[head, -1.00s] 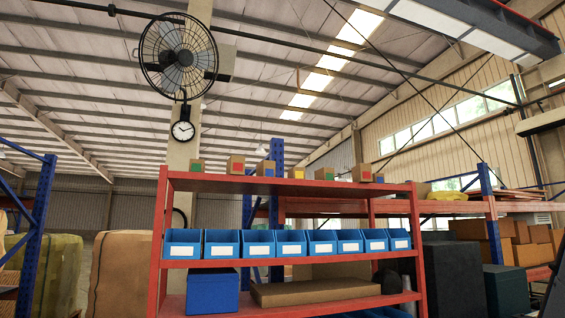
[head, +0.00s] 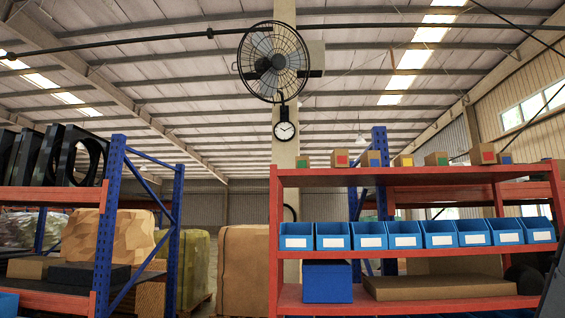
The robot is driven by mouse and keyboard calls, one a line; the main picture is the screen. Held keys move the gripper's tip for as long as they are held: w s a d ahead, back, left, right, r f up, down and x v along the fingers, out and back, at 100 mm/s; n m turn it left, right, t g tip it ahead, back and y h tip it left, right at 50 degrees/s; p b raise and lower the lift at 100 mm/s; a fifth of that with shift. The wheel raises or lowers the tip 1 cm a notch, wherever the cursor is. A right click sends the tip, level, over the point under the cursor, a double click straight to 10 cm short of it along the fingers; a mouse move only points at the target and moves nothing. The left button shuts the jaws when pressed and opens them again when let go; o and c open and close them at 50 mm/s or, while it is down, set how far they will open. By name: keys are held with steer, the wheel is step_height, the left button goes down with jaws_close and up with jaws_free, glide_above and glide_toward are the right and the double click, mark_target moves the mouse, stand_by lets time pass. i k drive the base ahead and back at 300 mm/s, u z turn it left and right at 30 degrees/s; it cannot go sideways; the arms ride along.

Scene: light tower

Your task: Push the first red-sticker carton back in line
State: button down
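Small brown cartons with coloured stickers stand in a row on the top board of the red shelf (head: 420,177). From the left, the first red-sticker carton (head: 340,158) stands between a green-sticker carton (head: 302,161) and a blue-sticker carton (head: 371,159). A second red-sticker carton (head: 482,154) is farther right. I look up from below the board, so the cartons' depth on it is hard to judge. My gripper is not in view.
Blue bins (head: 404,234) line the middle board. A blue box (head: 327,282) and a flat carton (head: 440,287) lie below. A blue-posted rack (head: 108,230) stands at left. A fan (head: 273,62) and a clock (head: 285,131) hang above.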

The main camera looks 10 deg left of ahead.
mark_target(340, 157)
steer(key=u, duration=0.5)
steer(key=i, duration=1.15)
steer(key=z, duration=0.25)
